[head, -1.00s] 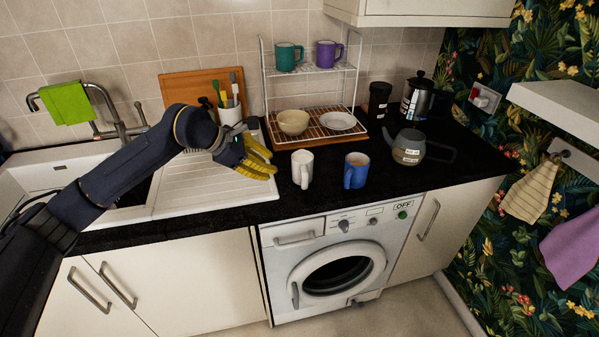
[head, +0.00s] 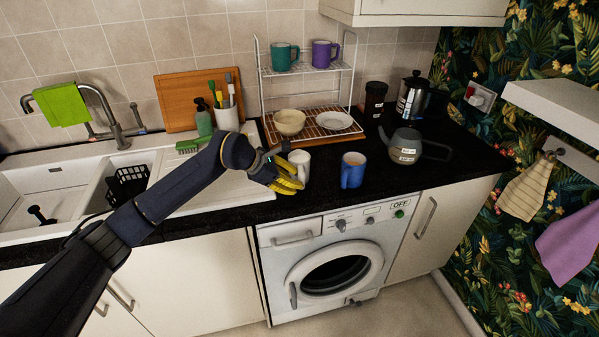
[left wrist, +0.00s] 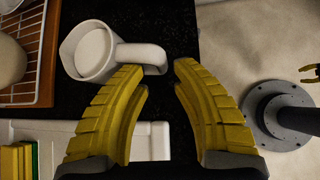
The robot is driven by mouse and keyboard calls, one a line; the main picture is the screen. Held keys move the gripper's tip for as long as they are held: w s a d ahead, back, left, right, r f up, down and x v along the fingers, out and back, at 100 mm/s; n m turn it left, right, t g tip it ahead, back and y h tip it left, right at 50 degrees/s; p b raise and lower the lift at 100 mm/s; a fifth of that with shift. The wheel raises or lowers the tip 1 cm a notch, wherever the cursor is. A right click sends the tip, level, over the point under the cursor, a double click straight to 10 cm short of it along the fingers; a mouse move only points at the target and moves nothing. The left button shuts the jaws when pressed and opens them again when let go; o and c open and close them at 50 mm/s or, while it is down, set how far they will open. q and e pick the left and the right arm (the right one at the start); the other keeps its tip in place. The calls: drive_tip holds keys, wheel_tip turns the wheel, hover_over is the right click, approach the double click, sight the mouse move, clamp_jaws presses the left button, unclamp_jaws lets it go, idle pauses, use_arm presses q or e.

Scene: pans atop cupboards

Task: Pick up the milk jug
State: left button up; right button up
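The white milk jug (head: 301,163) stands upright on the black worktop, left of the blue mug. In the left wrist view the jug (left wrist: 95,52) is at upper left, with its handle (left wrist: 145,55) pointing right. My left gripper (head: 293,183) is just in front of the jug and partly covers it in the head view. Its yellow fingers are open (left wrist: 164,72) and empty. The left fingertip overlaps the handle's end in the wrist view; I cannot tell if they touch. Yellow tips of what looks like my right gripper (left wrist: 311,73) show at the right edge.
A blue mug (head: 353,170) stands close to the right. A wire rack (head: 303,136) with a bowl and a plate is behind. A grey kettle (head: 404,145) is farther right. The sink (head: 45,185) is left. Bare worktop lies between the blue mug and kettle.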

sight(301, 191)
use_arm(q)
drive_tip(key=shift+x, duration=2.15)
drive_tip(key=shift+s+f, duration=0.1)
drive_tip(key=shift+s, duration=0.05)
drive_tip(key=shift+c, duration=0.4)
clamp_jaws()
